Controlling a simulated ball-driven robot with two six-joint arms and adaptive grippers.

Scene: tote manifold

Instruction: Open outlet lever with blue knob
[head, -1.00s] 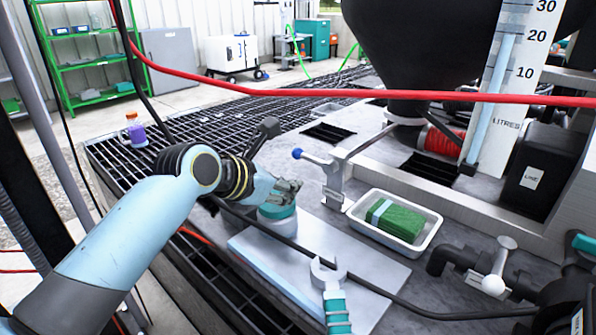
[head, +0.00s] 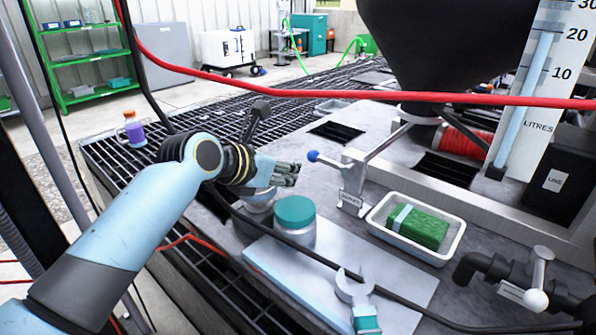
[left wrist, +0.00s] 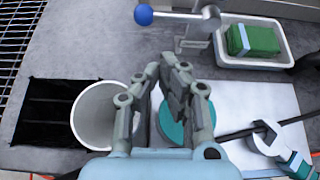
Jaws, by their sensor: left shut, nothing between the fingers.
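The outlet lever's blue knob (head: 313,156) shows in the head view at the end of a grey lever arm. The lever joins an upright bracket (head: 353,180) with a label plate. In the left wrist view the blue knob (left wrist: 144,15) is at the top, beyond the fingertips. My left gripper (head: 293,174) is shut and empty. In the head view it sits just left of and slightly below the knob, apart from it. It also shows in the left wrist view (left wrist: 172,68). My right gripper is not in view.
A teal-lidded jar (head: 294,215) stands below my left gripper, beside a white open cup (left wrist: 92,115). A white tray (head: 447,256) holds a green pad. A wrench (head: 356,292) lies on the metal plate. A black cable crosses the plate; a red hose spans above.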

